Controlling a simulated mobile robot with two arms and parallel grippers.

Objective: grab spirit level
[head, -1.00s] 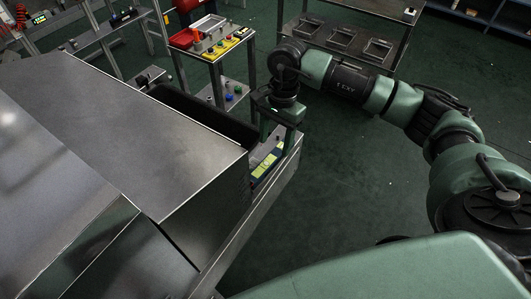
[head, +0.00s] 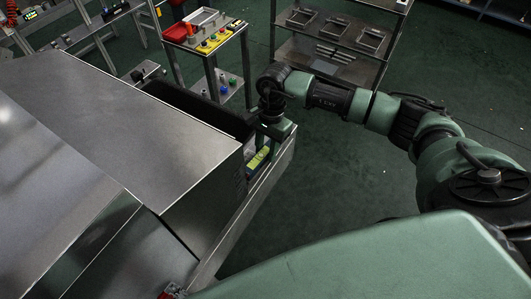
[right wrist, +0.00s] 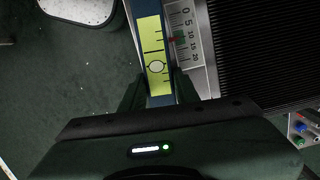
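The spirit level, with a yellow-green face and dark blue edges, shows in the head view (head: 258,160) in a narrow opening at the end of the metal machine. In the right wrist view its face (right wrist: 154,55) runs up the picture, with a round mark on it. My right gripper (head: 266,143) is low over the level, pointing down. In the right wrist view its fingers (right wrist: 158,88) stand on both sides of the level, very close to it. Whether they press on it cannot be told. My left gripper is not in view.
A metal ledge (head: 240,222) runs along the machine's open side. A numbered scale plate (right wrist: 190,40) and black ribbed surface lie right of the level. A small cart (head: 218,45) with colored buttons and a shelf rack (head: 330,55) stand behind. Green floor on the right is clear.

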